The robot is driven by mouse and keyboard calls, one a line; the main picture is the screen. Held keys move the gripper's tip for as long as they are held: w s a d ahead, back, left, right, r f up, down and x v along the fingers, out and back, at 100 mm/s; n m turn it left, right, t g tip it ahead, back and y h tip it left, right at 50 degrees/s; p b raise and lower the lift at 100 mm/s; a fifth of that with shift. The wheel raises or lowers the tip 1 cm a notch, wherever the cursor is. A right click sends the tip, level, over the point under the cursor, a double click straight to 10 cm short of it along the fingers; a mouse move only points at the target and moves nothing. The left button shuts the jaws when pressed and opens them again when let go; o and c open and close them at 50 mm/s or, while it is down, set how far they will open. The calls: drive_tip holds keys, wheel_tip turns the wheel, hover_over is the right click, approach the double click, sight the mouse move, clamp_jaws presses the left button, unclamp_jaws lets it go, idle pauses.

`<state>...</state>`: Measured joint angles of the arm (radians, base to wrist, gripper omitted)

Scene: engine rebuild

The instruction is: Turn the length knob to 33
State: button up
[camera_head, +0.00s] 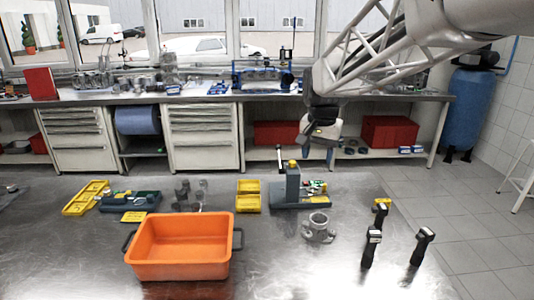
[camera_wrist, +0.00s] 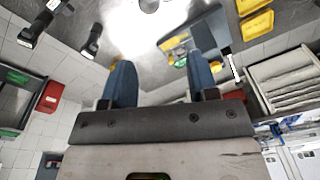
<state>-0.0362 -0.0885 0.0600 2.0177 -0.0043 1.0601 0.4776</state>
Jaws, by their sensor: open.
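My gripper (camera_head: 318,152) hangs above the far side of the metal table, over the grey bench fixture (camera_head: 291,190). In the wrist view its two blue fingers (camera_wrist: 162,80) are spread apart with nothing between them held. The fixture has an upright grey column, a yellow part (camera_head: 292,165) on top, a lever at its left and small parts on its base. I cannot make out which part is the length knob, or any number on it. The fixture shows small and partly hidden behind the fingers in the wrist view (camera_wrist: 180,56).
An orange bin (camera_head: 180,262) stands at the front. Yellow trays (camera_head: 248,203), a green-grey holder (camera_head: 130,201) and a grey metal part (camera_head: 319,229) lie around. Several black-handled tools (camera_head: 372,247) stand at the right. A workbench with red bins (camera_head: 388,132) is behind.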

sight(293, 161)
drive_tip(key=w+a+f+m, duration=0.1)
drive_tip(key=w, duration=0.6)
drive_tip(key=w+a+f+m, duration=0.1)
drive_tip(key=w+f, duration=0.1)
drive_tip(key=w, duration=0.5)
drive_tip(key=w+a+f+m+g, duration=0.1)
drive_tip(key=w+f, duration=0.1)
drive_tip(key=w, duration=0.5)
drive_tip(key=shift+w+a+f, duration=0.1)
drive_tip(key=shift+w+f, duration=0.1)
drive_tip(key=shift+w, duration=0.05)
drive_tip(key=shift+f, duration=0.15)
drive_tip(key=shift+f, duration=3.75)
drive_tip(key=c, duration=0.9)
